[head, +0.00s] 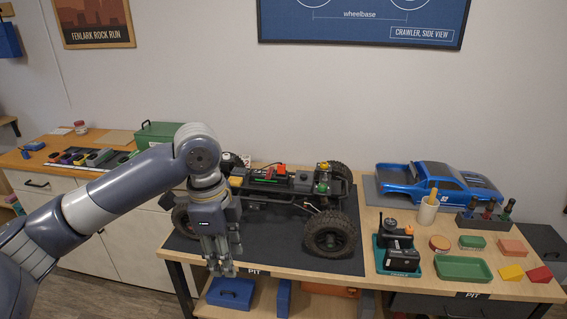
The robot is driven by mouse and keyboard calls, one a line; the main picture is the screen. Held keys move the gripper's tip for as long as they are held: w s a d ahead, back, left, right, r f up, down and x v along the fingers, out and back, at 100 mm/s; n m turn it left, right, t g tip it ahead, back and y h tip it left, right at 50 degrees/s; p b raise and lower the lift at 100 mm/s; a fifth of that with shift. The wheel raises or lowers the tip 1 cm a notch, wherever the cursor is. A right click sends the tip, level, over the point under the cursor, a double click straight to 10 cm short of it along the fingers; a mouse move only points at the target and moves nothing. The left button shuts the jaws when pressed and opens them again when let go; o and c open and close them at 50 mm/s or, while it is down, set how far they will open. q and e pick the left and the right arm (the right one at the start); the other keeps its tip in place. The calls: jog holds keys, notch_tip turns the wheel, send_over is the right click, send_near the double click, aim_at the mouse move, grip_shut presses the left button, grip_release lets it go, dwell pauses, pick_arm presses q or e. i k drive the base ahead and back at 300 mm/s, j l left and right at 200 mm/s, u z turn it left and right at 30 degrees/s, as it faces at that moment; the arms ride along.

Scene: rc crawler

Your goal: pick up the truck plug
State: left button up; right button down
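The crawler truck chassis (262,187) stands on a dark mat (285,255) on the wooden bench, its body off. I cannot tell which small part is the truck plug. My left gripper (222,268) points down in front of the chassis's left part, near the bench's front edge. It hides part of the truck behind it. I see nothing held, but cannot tell how far its fingers are apart. My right gripper is out of view.
A blue car body (437,182) lies at the back right. The mat's front right is clear.

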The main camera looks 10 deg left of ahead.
aim_at(281, 168)
jog(key=i, duration=1.8)
